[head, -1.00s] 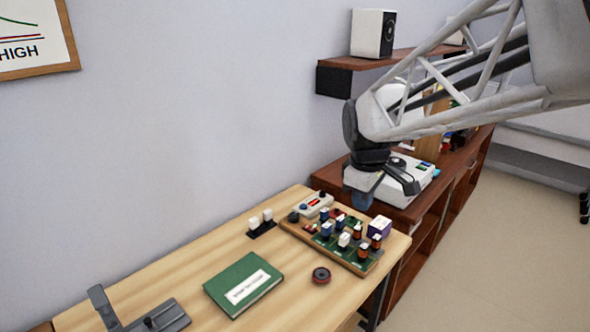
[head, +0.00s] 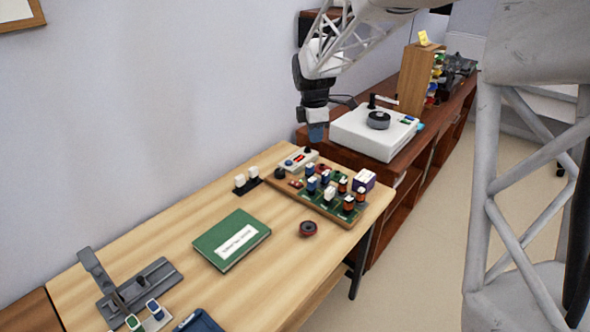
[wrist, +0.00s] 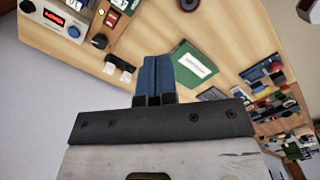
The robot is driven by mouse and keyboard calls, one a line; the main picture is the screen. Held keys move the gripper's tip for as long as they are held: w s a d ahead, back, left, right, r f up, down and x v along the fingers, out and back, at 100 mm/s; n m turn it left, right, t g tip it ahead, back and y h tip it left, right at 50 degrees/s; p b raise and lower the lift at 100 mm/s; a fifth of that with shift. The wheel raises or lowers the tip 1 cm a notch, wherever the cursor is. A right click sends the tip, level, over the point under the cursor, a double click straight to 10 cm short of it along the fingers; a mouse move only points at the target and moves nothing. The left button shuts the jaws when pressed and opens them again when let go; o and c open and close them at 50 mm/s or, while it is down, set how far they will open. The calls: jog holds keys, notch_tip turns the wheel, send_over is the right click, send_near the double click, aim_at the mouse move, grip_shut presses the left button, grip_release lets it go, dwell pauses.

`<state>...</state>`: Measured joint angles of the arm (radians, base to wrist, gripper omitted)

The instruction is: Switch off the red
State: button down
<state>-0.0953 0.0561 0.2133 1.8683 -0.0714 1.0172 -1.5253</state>
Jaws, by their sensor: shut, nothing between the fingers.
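A white box with a red display (head: 299,160) stands at the back of the wooden table, beside a board of parts. In the wrist view the box's lit red display (wrist: 54,16) shows at the upper left, with a blue knob near it. A small red piece (wrist: 112,18) shows next to it on the board. My gripper (head: 316,139) hangs above the table's back edge, over the box's far side and apart from it. In the wrist view its blue fingers (wrist: 154,60) are together and empty. I cannot tell which red thing is a switch.
The board (head: 341,221) carries several upright parts. Two white blocks on a dark base (head: 246,181), a green book (head: 232,240) and a round red-and-black thing (head: 308,228) lie nearby. A white turntable-like device (head: 375,132) stands on the brown cabinet. The table's middle is partly clear.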

aim_at(299, 183)
jog(key=w+a+f+n, duration=0.2)
jog(key=w+f+n, duration=0.2)
jog(key=w+f, duration=0.2)
jog(key=w+a+f+n+g, duration=0.1)
jog(key=w+f+n, duration=0.3)
jog(key=w, duration=0.5)
notch_tip(299, 183, down, 2)
jog(key=shift+a+f, duration=0.1)
jog(key=shift+a, duration=0.75)
jog(key=shift+f, duration=0.1)
jog(key=f, duration=0.4)
jog(key=s+d+f, duration=0.1)
jog(key=f, duration=0.8)
jog(key=shift+s+d+f, duration=0.2)
jog(key=shift+s+f, duration=0.05)
